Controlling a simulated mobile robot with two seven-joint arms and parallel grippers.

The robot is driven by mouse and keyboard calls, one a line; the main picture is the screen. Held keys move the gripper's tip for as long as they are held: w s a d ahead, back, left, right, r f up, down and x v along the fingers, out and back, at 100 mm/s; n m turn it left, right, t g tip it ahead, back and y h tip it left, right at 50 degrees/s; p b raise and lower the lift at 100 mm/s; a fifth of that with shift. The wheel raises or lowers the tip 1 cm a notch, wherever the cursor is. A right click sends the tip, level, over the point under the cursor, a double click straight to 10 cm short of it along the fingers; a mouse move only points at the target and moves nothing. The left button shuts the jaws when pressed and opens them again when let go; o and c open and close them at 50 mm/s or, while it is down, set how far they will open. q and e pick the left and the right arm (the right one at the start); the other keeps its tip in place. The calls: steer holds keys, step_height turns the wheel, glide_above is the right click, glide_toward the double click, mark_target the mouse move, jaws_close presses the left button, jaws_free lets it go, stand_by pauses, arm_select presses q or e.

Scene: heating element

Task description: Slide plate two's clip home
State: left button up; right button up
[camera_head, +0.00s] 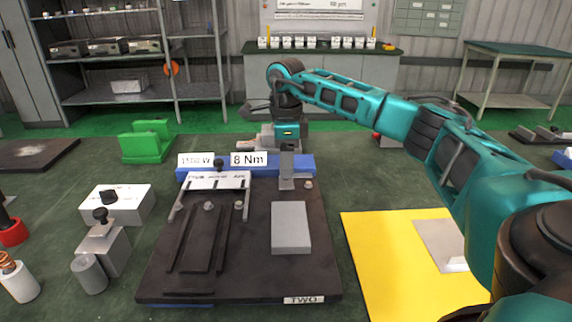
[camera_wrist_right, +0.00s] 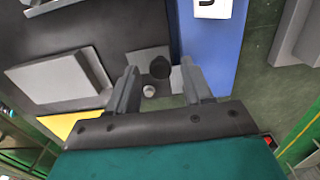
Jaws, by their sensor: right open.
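Plate two (camera_head: 255,270) is a dark slab labelled TWO, with a blue bar (camera_head: 311,164) along its far side. The clip appears to be the small grey plate (camera_head: 297,184) at its far right corner. In the right wrist view, this clip (camera_wrist_right: 142,58) has a black knob (camera_wrist_right: 160,67), and a bolt head (camera_wrist_right: 149,91) shows beside it. My right gripper (camera_head: 279,152) is at that corner. In the wrist view, its open fingers (camera_wrist_right: 159,69) stand either side of the knob, with gaps visible. The near finger partly hides the clip in the head view. My left gripper is not in view.
A grey block (camera_head: 291,228) lies on plate two. A white labelled bracket (camera_head: 217,181) stands at its left. A white block (camera_head: 117,204) and grey cylinders are further left. A yellow mat (camera_head: 385,265) lies at right, under my right arm.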

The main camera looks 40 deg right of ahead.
steer(key=shift+f, duration=0.35)
steer(key=shift+c, duration=0.3)
jaws_close()
